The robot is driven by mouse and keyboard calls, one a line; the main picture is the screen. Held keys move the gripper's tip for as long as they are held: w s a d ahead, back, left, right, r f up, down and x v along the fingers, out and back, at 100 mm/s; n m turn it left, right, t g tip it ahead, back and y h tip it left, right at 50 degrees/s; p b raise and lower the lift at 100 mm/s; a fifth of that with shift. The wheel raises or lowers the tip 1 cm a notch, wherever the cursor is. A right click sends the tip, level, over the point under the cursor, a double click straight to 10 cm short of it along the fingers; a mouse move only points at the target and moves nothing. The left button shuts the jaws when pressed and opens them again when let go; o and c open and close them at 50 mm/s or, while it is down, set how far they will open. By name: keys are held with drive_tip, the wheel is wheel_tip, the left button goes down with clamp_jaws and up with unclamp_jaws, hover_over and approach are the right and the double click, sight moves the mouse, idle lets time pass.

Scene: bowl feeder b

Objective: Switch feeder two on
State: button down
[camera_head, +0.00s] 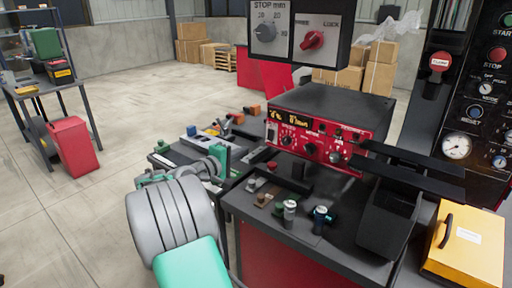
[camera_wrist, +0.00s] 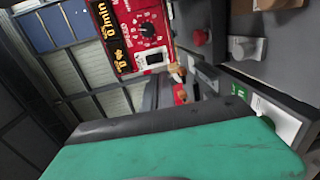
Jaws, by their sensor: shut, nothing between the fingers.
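A red-fronted control box (camera_head: 318,138) stands on the black bench, with lit yellow displays, several knobs and a small pale-framed switch (camera_head: 271,132) at its left end. In the wrist view the panel (camera_wrist: 135,28) appears turned on its side, with a black dial (camera_wrist: 147,30) and the dark switch (camera_wrist: 155,59). I cannot read which part belongs to feeder two. My gripper (camera_head: 222,165) is shut and empty, low and left of the box, apart from the panel. The fingertips are hard to make out; a teal part of mine fills the lower wrist view.
A grey overhead panel (camera_head: 290,36) carries a grey and a red knob. Small parts and cans (camera_head: 289,212) stand on the bench front. A black bin (camera_head: 388,222) and a yellow case (camera_head: 465,248) are at right, below a gauge panel (camera_head: 478,110). Open floor lies left.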

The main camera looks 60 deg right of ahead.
sight(270, 139)
drive_tip(key=d, duration=0.4)
drive_tip(key=s+d+f, duration=0.1)
drive_tip(key=d, duration=0.3)
drive_tip(key=s+d, duration=0.1)
drive_tip(key=d, duration=0.4)
drive_tip(key=shift+f, duration=0.35)
